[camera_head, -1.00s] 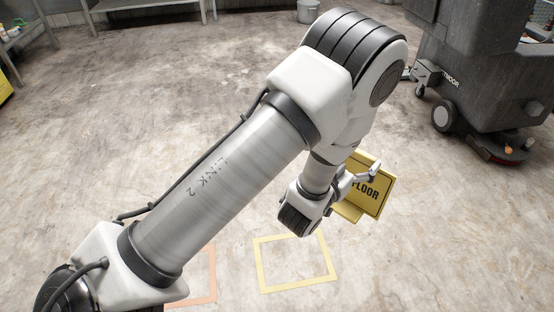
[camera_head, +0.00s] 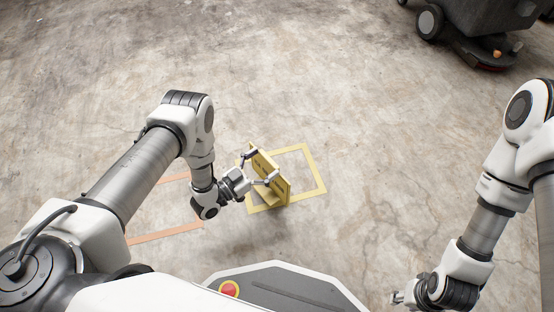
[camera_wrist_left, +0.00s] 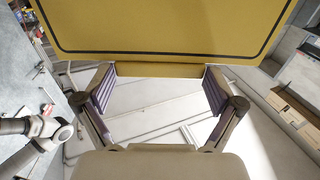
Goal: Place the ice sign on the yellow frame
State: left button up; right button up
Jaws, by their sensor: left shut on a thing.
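The ice sign (camera_head: 283,190) is a yellow folding board with dark lettering. My left gripper (camera_head: 261,167) is shut on it, with one finger on each side. The sign looks upright and overlaps the left part of the yellow frame (camera_head: 315,167), an outline on the floor. I cannot tell whether its base touches the floor. In the left wrist view the sign's black-bordered yellow panel (camera_wrist_left: 165,28) fills the top, beyond the left gripper's fingers (camera_wrist_left: 160,92). My right gripper (camera_head: 397,298) is low at the bottom right, away from the sign; its fingers are too small to read.
An orange floor outline (camera_head: 165,235) lies left of the yellow frame, partly hidden by my left arm. A dark floor-cleaning machine (camera_head: 485,28) stands at the top right. The concrete floor around and beyond the yellow frame is clear.

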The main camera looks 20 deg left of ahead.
pick_arm(q)
jog(key=w+d+f+b, duration=0.1)
jog(key=w+f+b, duration=0.3)
jog(key=w+b, duration=0.2)
jog(key=w, duration=0.2)
jog(key=shift+w+f, duration=0.4)
jog(key=o, duration=1.5)
jog(key=shift+c, duration=0.2)
jog(key=shift+r, duration=0.1)
